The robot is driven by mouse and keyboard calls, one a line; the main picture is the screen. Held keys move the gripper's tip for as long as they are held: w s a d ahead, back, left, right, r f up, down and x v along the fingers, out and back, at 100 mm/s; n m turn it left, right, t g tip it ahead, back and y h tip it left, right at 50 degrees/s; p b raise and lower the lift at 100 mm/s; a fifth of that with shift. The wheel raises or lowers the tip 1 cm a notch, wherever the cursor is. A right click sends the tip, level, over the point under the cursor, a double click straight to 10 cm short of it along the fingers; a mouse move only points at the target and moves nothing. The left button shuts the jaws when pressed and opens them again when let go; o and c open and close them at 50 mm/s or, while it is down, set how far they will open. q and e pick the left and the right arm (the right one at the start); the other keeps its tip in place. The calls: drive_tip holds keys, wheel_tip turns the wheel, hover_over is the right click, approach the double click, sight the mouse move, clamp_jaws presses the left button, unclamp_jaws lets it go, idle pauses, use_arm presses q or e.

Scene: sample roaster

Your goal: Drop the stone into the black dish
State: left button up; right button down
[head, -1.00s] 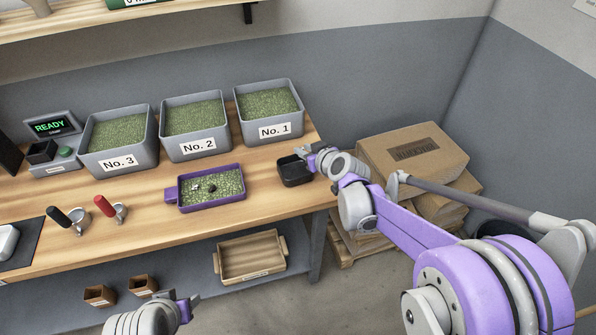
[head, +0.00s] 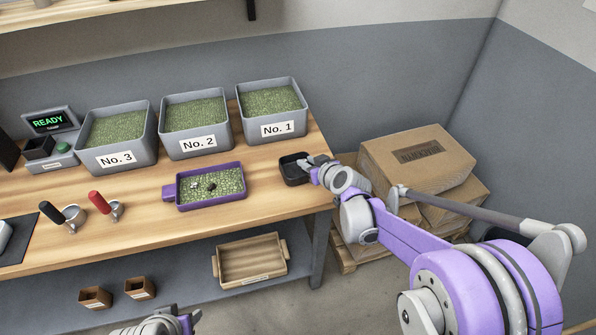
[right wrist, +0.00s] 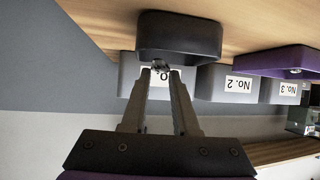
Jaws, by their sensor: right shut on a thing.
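The black dish (head: 294,180) stands on the bench's right end. My right gripper (head: 312,164) is at the dish's right side in the head view. In the right wrist view the gripper (right wrist: 160,75) is shut on a small grey stone (right wrist: 160,65), held at its fingertips by the dish (right wrist: 180,38). The stone seems to be at or just above the rim; I cannot tell whether it is over the opening. The purple tray (head: 210,206) holds green beans, with a dark lump (head: 211,187) and a pale piece (head: 194,186) on them. My left gripper (head: 188,320) is partly cut off at the bottom edge.
Grey bins No. 1 (head: 289,127), No. 2 (head: 213,146) and No. 3 (head: 137,158) stand along the bench's back. Two handled scoops (head: 71,222) lie front left. Cardboard boxes (head: 418,165) are stacked right of the bench. A wooden tray (head: 250,282) sits on the lower shelf.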

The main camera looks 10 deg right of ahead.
drive_tip(key=c, duration=0.6)
unclamp_jaws()
drive_tip(key=shift+s+r, duration=0.1)
drive_tip(key=v, duration=1)
drive_tip(key=shift+s+p, duration=0.3)
drive_tip(key=shift+p, duration=0.1)
drive_tip(key=shift+d+r, duration=0.1)
drive_tip(key=s+a+f+m+g+h+p, duration=0.1)
drive_tip(key=s+f+g, duration=0.1)
drive_tip(key=s, duration=1)
drive_tip(key=s+a+f+m+g+h+p, duration=0.1)
drive_tip(key=s+f+g, duration=0.2)
drive_tip(key=s, duration=0.9)
drive_tip(key=shift+a+m+g+h, duration=0.2)
drive_tip(key=shift+m+g+h, duration=0.15)
drive_tip(key=shift+g, duration=0.35)
